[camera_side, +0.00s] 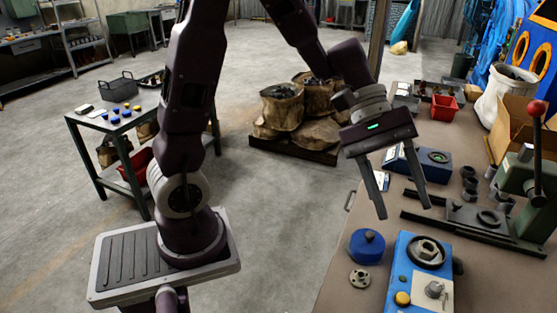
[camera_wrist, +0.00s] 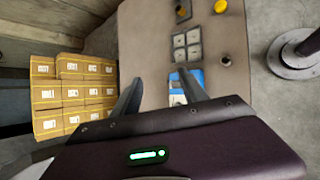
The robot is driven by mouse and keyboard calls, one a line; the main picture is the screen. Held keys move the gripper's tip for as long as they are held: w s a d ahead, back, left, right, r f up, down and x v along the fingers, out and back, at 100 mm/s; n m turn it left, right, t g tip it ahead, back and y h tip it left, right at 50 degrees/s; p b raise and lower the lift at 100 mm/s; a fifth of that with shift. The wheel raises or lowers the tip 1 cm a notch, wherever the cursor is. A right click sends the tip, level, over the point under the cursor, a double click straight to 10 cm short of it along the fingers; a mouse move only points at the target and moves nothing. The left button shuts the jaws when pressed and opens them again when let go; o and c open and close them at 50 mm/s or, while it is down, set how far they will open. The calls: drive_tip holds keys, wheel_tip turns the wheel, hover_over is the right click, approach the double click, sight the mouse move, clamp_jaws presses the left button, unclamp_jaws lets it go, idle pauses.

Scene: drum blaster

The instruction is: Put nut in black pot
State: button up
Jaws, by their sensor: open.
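A grey hexagonal piece that looks like a nut (camera_side: 427,248) lies inside a round black rim on top of a blue machine (camera_side: 405,258) on the bench. A flat round metal part with holes (camera_side: 359,278) lies left of it. Several small dark cups (camera_side: 469,183) stand farther back; I cannot tell which one is the black pot. My gripper (camera_side: 404,211) is open and empty above the bench, pointing down, behind the blue machine in the side view. In the wrist view its fingers (camera_wrist: 160,76) are spread, with a blue box (camera_wrist: 187,84) beyond the right finger.
A round blue container (camera_side: 366,245) stands left of the blue machine. A green lever press (camera_side: 530,175) stands at the right. Another blue device (camera_side: 430,160) sits behind my gripper. The wrist view shows grey square plates (camera_wrist: 187,46) on the bench and stacked cartons (camera_wrist: 72,95) at left.

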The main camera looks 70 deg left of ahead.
drive_tip(key=s+a+r+m+t+y, duration=0.2)
drive_tip(key=s+a+m+y, duration=0.2)
drive_tip(key=s, duration=0.4)
drive_tip(key=s+a+r+m+t+y, duration=0.2)
drive_tip(key=s+a+m+y, duration=0.3)
drive_tip(key=s, duration=0.4)
drive_tip(key=shift+a+r+t, duration=0.15)
drive_tip(key=shift+a+t, duration=0.2)
drive_tip(key=shift+t, duration=0.25)
